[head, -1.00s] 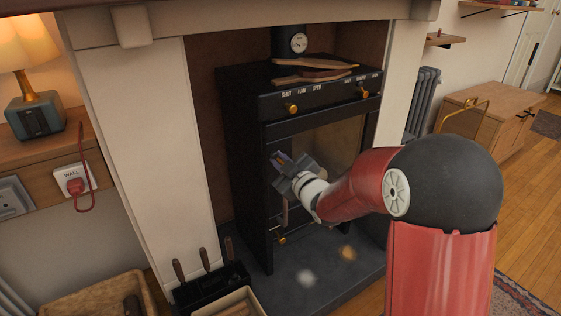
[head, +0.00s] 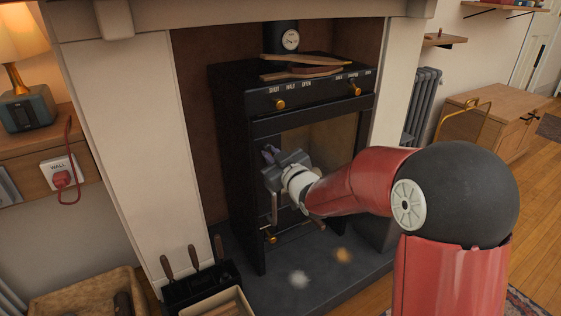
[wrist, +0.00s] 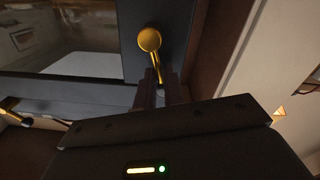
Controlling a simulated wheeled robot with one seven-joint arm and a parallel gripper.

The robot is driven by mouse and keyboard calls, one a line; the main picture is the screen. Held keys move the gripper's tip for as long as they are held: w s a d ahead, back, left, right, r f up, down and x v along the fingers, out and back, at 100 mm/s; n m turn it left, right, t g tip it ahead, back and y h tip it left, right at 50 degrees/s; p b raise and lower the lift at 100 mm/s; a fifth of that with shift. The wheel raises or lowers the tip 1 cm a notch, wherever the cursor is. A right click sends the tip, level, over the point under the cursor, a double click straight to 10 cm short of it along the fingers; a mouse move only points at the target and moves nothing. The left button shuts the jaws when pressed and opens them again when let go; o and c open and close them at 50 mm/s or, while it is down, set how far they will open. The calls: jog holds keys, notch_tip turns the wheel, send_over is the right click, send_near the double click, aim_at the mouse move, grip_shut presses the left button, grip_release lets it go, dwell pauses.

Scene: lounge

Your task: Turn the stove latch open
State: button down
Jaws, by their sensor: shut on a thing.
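The black stove (head: 238,150) stands in the fireplace with its glass door (head: 335,140) facing me. My gripper (head: 269,154) is at the left edge of that door, and its body hides the latch in the head view. In the wrist view, the brass latch (wrist: 149,40) shows as a round knob on a thin stem. My gripper (wrist: 159,82) is shut on the stem's end, with the round knob clear beyond the fingertips. The exact contact is dark and partly hidden. The door looks closed.
Brass control knobs (head: 279,103) sit on the stove's top panel, under small labels. Wooden utensils (head: 305,68) lie on top. A tool holder (head: 197,283) and a wooden tray (head: 85,292) stand at front left. The fireplace's pale pillar (head: 150,140) is close on the left.

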jog(key=m, duration=0.2)
jog(key=w+d+m, duration=0.1)
jog(key=m, duration=0.1)
jog(key=d+m+p, duration=0.1)
jog(key=m, duration=0.2)
jog(key=shift+w+d+r, duration=0.1)
jog(key=shift+w+r, duration=0.15)
jog(key=shift+w, duration=0.1)
jog(key=shift+w+d+f+m+p, duration=0.15)
jog(key=shift+d+m+p, duration=0.1)
jog(key=shift+m, duration=0.5)
jog(key=shift+w+d+f+m+p, duration=0.15)
jog(key=shift+d+m+p, duration=0.1)
jog(key=shift+m, duration=0.8)
jog(key=c, duration=1.5)
grip_release()
jog(key=shift+f, duration=0.1)
send_near(278, 146)
jog(key=shift+v, duration=0.9)
